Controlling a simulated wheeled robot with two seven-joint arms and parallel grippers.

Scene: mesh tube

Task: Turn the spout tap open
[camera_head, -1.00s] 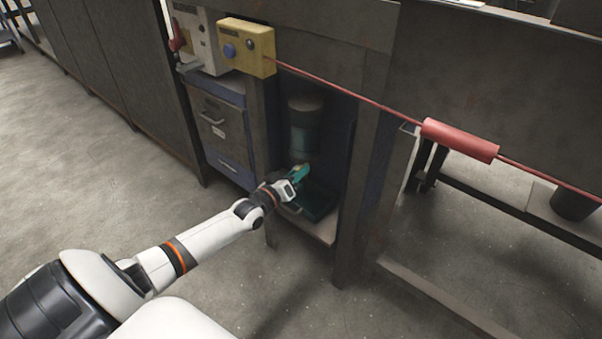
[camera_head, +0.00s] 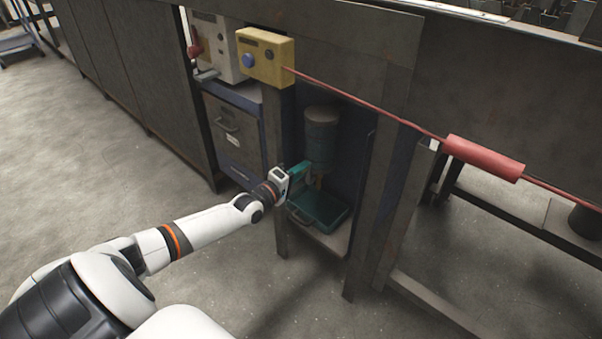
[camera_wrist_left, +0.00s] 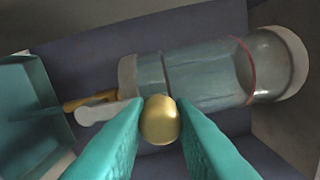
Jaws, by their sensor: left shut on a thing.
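A clear cylindrical tank (camera_head: 321,135) stands in the open bay under the bench. In the left wrist view the tank (camera_wrist_left: 210,75) lies across the picture, with a brass spout (camera_wrist_left: 88,101) and a pale lever-like part (camera_wrist_left: 108,111) at its left end. A rounded brass knob (camera_wrist_left: 160,120) sits between the teal fingertips of my left gripper (camera_wrist_left: 158,103), which is shut on it. In the head view my left gripper (camera_head: 305,172) is at the tank's lower end, above a teal tray (camera_head: 325,207). The knob's stem is hidden.
A bench leg (camera_head: 275,140) stands left of the bay and a wider post (camera_head: 375,200) right of it. A yellow box (camera_head: 266,58) hangs above, with a red cord running right through a red sleeve (camera_head: 484,158). Drawers (camera_head: 235,135) are at left. The front floor is clear.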

